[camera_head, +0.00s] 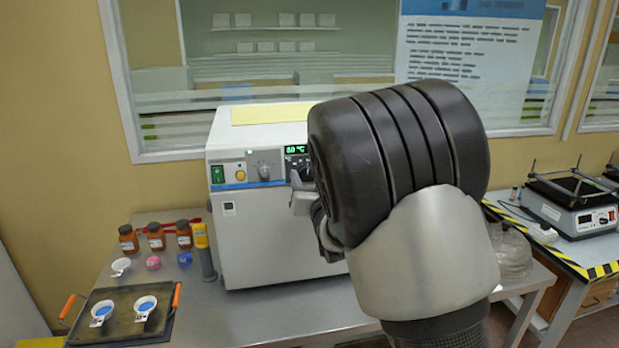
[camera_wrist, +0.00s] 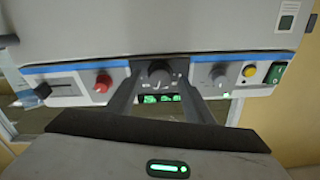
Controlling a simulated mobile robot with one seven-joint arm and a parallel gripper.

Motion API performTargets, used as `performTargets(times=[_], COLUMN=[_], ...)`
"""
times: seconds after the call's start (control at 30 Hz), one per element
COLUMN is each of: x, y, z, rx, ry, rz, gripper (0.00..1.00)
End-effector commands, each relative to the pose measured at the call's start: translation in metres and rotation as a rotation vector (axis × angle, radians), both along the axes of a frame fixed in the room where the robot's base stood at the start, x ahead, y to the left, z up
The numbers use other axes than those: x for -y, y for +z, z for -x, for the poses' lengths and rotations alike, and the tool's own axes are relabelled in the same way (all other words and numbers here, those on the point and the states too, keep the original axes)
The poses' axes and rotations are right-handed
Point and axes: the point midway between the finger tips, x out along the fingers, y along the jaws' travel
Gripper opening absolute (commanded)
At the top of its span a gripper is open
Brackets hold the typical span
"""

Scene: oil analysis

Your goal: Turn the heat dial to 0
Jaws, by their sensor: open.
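The heat dial (camera_wrist: 160,73) is a dark round knob on the oven's front panel, beside the green display (camera_wrist: 160,98), in the wrist view, which is upside down. My gripper (camera_wrist: 161,80) is open, with one finger on each side of this dial. I cannot tell whether the fingers touch it. In the head view my gripper (camera_head: 303,188) is at the panel, just below the lit display (camera_head: 296,149), and my arm hides the panel's right part. The dial's pointer and scale are too small to read.
The white oven (camera_head: 270,225) stands on a metal table (camera_head: 250,315). Its panel also has a grey knob (camera_wrist: 220,74), yellow button (camera_wrist: 249,71), green switch (camera_wrist: 278,74) and red knob (camera_wrist: 103,83). Bottles (camera_head: 156,236) and a tray (camera_head: 98,333) lie left.

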Motion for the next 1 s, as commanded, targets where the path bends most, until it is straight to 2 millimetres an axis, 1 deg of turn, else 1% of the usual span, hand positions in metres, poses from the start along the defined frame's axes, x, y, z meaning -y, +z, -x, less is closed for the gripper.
performTargets(times=[0.1,0.3,0.33,0.57,0.77,1.0], x=[-0.001,-0.0009,-0.0009,-0.0008,-0.0006,0.0003], y=[-0.0002,-0.0002,-0.0001,-0.0001,-0.0009,-0.0026], z=[-0.0035,-0.0036,-0.0036,-0.0034,-0.0035,-0.0038], rx=[-0.001,-0.001,0.0,0.0,0.003,0.029], ry=[0.0,0.0,0.0,0.0,0.001,0.018], rz=[0.0,0.0,0.0,0.0,0.009,0.086], gripper=[0.48,0.48,0.46,0.07,0.07,0.07])
